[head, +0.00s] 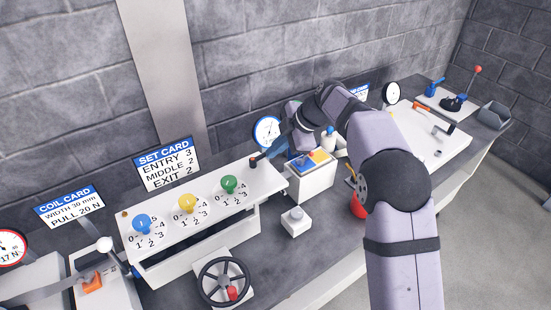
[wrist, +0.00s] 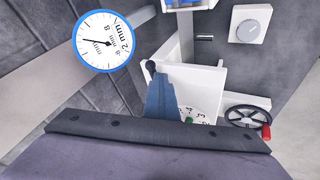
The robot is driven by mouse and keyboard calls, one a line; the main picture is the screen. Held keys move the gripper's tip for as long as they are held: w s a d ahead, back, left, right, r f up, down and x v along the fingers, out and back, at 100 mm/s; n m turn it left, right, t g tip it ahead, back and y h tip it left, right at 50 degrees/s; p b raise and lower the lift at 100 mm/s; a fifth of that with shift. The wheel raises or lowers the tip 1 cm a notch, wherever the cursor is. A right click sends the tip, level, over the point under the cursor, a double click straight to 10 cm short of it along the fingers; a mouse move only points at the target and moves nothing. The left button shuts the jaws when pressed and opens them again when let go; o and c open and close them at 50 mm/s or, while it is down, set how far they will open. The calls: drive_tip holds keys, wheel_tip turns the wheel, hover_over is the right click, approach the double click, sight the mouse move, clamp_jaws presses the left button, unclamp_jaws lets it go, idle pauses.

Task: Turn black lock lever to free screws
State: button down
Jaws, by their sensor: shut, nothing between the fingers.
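The black lock lever (head: 253,163) stands at the right end of the white screw panel (head: 205,212). Blue (head: 142,222), yellow (head: 187,203) and green (head: 229,184) screw knobs sit in a row on numbered dials. My gripper (head: 266,156) reaches down from the right, its shut, empty fingertips right by the lever. In the wrist view the blue-grey fingers (wrist: 154,76) end at a dark round lever top (wrist: 150,65). I cannot tell whether they touch it. The fingers hide part of the panel there; the green knob (wrist: 188,120) shows only partly.
A set card (head: 167,164) stands behind the panel, reading entry 3, middle 2, exit 2. A handwheel (head: 223,281) is in front. A round gauge (head: 267,131) and a white box with coloured top (head: 310,180) are close to my gripper. A small white dial box (head: 296,221) stands right.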

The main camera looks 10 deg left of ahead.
drive_tip(key=shift+a+b, duration=0.1)
drive_tip(key=shift+b, duration=0.55)
drive_tip(key=shift+s+a+b, duration=0.1)
drive_tip(key=shift+s+b, duration=0.4)
drive_tip(key=shift+s+d, duration=0.15)
drive_tip(key=shift+d, duration=0.05)
drive_tip(key=s+d+b, duration=0.1)
drive_tip(key=b, duration=0.1)
drive_tip(key=shift+s+d+b, duration=0.1)
drive_tip(key=shift+d+b, duration=0.05)
drive_tip(key=shift+b, duration=0.25)
drive_tip(key=shift+s+d+r+b, duration=0.3)
drive_tip(key=shift+s+d+b, duration=0.45)
drive_tip(key=shift+b, duration=0.25)
drive_tip(key=w+v, duration=0.1)
drive_tip(key=v, duration=0.8)
drive_tip(key=shift+d+r, duration=0.15)
drive_tip(key=shift+r, duration=0.4)
drive_tip(key=shift+s, duration=0.15)
